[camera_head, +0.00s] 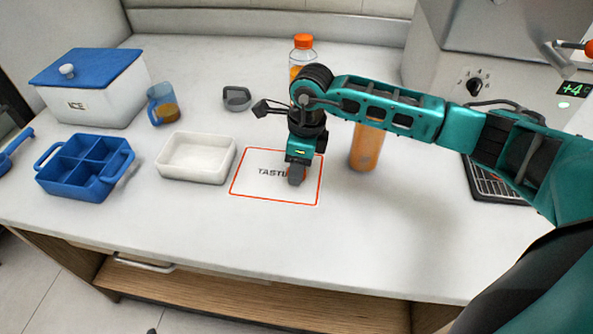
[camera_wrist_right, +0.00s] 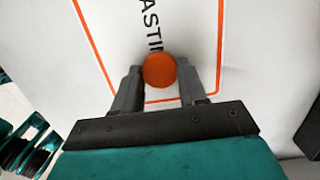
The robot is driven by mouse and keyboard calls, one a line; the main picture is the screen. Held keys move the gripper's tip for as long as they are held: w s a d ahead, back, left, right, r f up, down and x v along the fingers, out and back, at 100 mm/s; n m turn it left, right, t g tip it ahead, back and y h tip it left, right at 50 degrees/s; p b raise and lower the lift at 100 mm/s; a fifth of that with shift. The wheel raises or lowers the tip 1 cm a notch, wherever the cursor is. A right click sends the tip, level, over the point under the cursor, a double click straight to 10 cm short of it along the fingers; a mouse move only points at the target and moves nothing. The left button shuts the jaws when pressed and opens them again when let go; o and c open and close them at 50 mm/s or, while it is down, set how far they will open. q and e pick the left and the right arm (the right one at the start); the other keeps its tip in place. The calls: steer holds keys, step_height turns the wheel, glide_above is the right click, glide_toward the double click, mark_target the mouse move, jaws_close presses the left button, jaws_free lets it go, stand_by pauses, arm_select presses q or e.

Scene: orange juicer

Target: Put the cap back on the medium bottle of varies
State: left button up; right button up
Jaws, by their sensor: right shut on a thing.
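My right gripper (camera_head: 296,180) points down over the tasting mat (camera_head: 246,190), with its fingers close to the mat. In the right wrist view, the fingers (camera_wrist_right: 162,88) are shut on a round orange cap (camera_wrist_right: 159,68). I cannot tell whether the cap touches the mat. A bottle of orange juice (camera_head: 367,148) stands right of the gripper; my right arm hides its top. Another bottle (camera_head: 301,60), with an orange cap on, stands behind the arm, its lower part hidden. I cannot tell which bottle is the medium one. My left gripper is not in view.
A white tray (camera_head: 196,178), a blue divided caddy (camera_head: 85,190), a blue cup (camera_head: 162,112), a grey container (camera_head: 237,104) and a white ice box (camera_head: 90,106) stand to the left. A machine (camera_head: 480,70) and drip grate (camera_head: 490,182) are right. The front counter is clear.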

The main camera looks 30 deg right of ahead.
steer(key=c, duration=0.4)
steer(key=shift+o, duration=0.2)
steer(key=shift+r, duration=0.15)
step_height(320, 180, up, 20)
steer(key=p, duration=0.1)
